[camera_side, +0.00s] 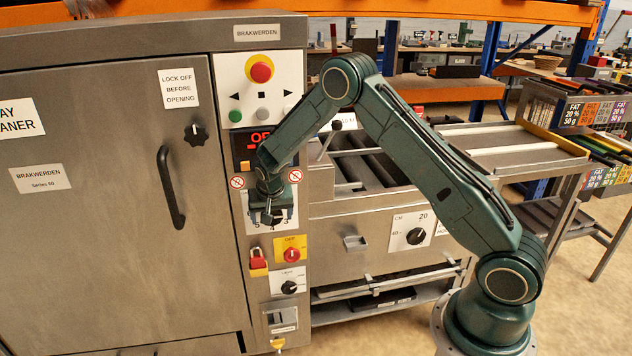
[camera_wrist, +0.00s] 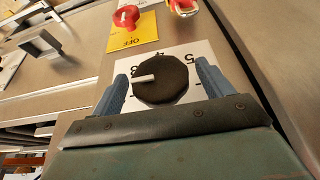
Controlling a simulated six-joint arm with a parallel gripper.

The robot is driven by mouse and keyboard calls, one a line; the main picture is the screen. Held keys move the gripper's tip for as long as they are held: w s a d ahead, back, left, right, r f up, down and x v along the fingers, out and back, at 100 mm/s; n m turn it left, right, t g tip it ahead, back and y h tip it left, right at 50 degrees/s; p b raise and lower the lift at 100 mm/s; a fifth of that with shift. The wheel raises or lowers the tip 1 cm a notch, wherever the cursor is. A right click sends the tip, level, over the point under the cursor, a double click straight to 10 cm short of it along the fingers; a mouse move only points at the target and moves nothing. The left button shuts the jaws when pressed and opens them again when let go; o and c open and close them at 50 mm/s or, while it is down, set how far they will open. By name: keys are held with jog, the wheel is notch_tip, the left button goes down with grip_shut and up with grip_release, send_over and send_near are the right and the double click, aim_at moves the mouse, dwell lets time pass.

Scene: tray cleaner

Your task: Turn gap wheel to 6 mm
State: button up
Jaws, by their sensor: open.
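A black round wheel (camera_wrist: 165,84) with a white pointer bar sits on a white number plate (camera_wrist: 206,52). In the wrist view the plate appears upside down, and the figures 3, 4 and 5 show along its upper side. The bar points left in that view, near the 3. My gripper (camera_wrist: 162,72) is open, with one blue-grey finger on each side of the wheel. Whether the fingers touch it I cannot tell. In the side view my gripper (camera_side: 268,212) is in front of the plate and hides much of the wheel. The plate's lower part in the wrist view is hidden.
Below the plate are a yellow OFF plate with a red knob (camera_side: 291,254), a red padlock (camera_side: 257,259) and a black dial (camera_side: 289,287). Another dial (camera_side: 415,236) is to the right. The door handle (camera_side: 171,187) stands out at left.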

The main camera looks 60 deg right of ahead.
jog(key=shift+c, duration=0.5)
jog(key=c, duration=0.9)
jog(key=shift+t, duration=0.3)
jog(key=t+y, duration=0.2)
jog(key=shift+s+d+m+y, duration=0.2)
jog(key=shift+m+y, duration=0.1)
jog(key=shift+m, duration=0.1)
jog(key=m+t+y, duration=0.1)
jog(key=t+y, duration=0.1)
jog(key=t, duration=0.1)
jog(key=shift+f+y, duration=0.15)
jog(key=shift+y, duration=0.25)
jog(key=t+y, duration=0.1)
jog(key=t, duration=0.1)
jog(key=m+t+y, duration=0.1)
jog(key=t+y, duration=0.1)
jog(key=shift+s+d+f+t, duration=0.1)
jog(key=shift+f+t, duration=0.05)
jog(key=shift+t, duration=0.15)
jog(key=shift+m+t+y, duration=0.6)
jog(key=shift+m+t, duration=0.1)
jog(key=shift+t, duration=0.6)
